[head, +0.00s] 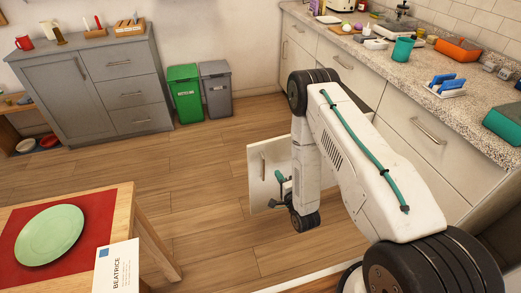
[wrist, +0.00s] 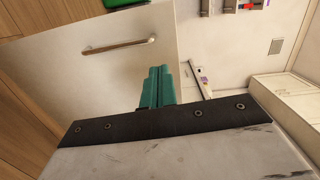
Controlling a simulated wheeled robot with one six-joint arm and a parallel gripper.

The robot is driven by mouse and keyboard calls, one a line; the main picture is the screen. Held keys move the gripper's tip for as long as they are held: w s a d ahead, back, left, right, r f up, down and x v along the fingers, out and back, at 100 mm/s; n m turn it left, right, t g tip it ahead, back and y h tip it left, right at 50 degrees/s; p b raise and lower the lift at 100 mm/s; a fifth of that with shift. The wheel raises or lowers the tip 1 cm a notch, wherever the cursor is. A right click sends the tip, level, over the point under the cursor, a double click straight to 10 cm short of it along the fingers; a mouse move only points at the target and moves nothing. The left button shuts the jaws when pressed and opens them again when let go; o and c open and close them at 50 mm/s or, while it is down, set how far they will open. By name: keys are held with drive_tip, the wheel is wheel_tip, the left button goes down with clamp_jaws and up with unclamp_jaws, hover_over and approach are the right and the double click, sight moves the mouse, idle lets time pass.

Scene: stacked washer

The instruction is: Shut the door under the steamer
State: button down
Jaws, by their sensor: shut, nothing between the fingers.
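A white cabinet door (head: 257,180) stands swung out from the counter row in the head view, with a metal bar handle (head: 263,166) near its free edge. In the wrist view the door (wrist: 90,85) fills the left half, its handle (wrist: 118,46) above and left of the fingers. My gripper (head: 281,180) shows small in front of the door in the head view. Its teal fingers (wrist: 157,85) are together and empty near the door's right part in the wrist view. Contact cannot be told. My arm hides the hinge side. I cannot clearly pick out the steamer.
A speckled counter (head: 405,80) with several items runs along the right over white fronts. A table (head: 150,235) with a green plate (head: 49,235) stands at lower left. Green (head: 185,92) and grey (head: 216,88) bins stand at the back. The wooden floor (head: 205,170) between is clear.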

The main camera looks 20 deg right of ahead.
drive_tip(key=r, duration=0.1)
approach(263, 147)
drive_tip(key=shift+m+t, duration=0.3)
drive_tip(key=w, duration=0.6)
drive_tip(key=shift+w+a+f, duration=0.25)
drive_tip(key=shift+w+a, duration=0.05)
drive_tip(key=shift+w, duration=0.1)
